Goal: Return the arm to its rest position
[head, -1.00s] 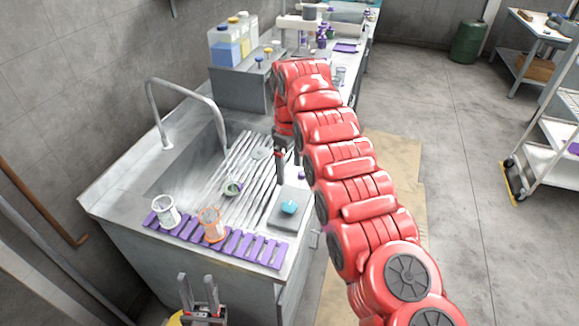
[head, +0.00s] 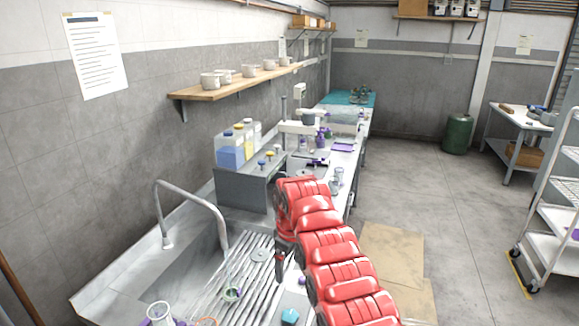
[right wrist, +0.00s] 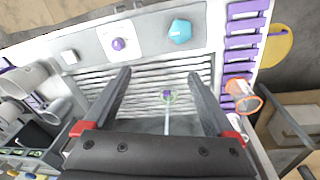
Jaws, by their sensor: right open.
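My red right arm reaches forward over the sink. Its right gripper (head: 290,278) hangs above the ribbed drainboard (head: 205,302). In the right wrist view the two dark fingers of the gripper (right wrist: 159,73) are wide apart with nothing between their tips. A teal faceted piece (right wrist: 180,31) sits on a pad, apart from the fingers. My left gripper is out of view.
A curved faucet (head: 195,200) stands over the sink. A purple rack (right wrist: 240,55) holds an orange-rimmed beaker (right wrist: 243,95). A grey box with bottles (head: 245,185) is behind the gripper. A shelf (head: 240,80) runs along the wall.

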